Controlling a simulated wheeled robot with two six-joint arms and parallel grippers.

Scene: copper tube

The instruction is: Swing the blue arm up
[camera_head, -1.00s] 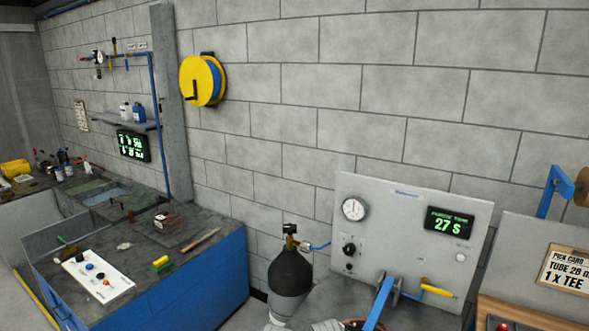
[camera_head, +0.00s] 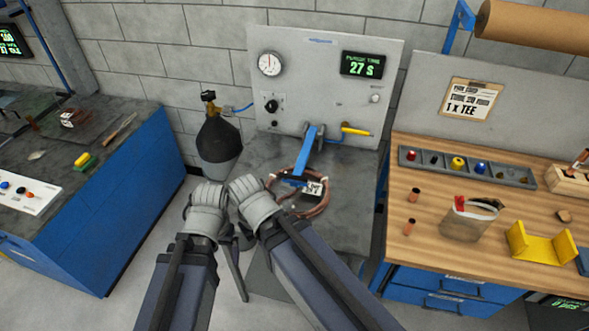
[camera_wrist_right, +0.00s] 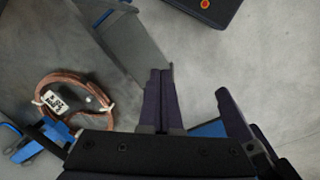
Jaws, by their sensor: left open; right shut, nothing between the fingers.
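The blue arm (camera_head: 308,155) slopes forward and down from the grey panel, with a dark clamp-like part near its lower end. That end lies over a coil of copper tube (camera_head: 322,203) with a white tag. In the right wrist view the blue arm (camera_wrist_right: 38,146) and the copper coil (camera_wrist_right: 75,80) show at the left. My left gripper (camera_head: 206,195) is open, left of the coil and apart from the blue arm; its fingertips are mostly hidden. My right gripper (camera_head: 254,196) is close beside it, just left of the coil. Its fingers (camera_wrist_right: 161,78) are together and empty in the wrist view.
The panel (camera_head: 330,80) has a gauge, a lit display and a yellow-handled valve. A dark gas cylinder (camera_head: 218,150) stands left of it. A wooden bench (camera_head: 480,235) with parts is at right, and a blue-sided bench (camera_head: 125,195) at left.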

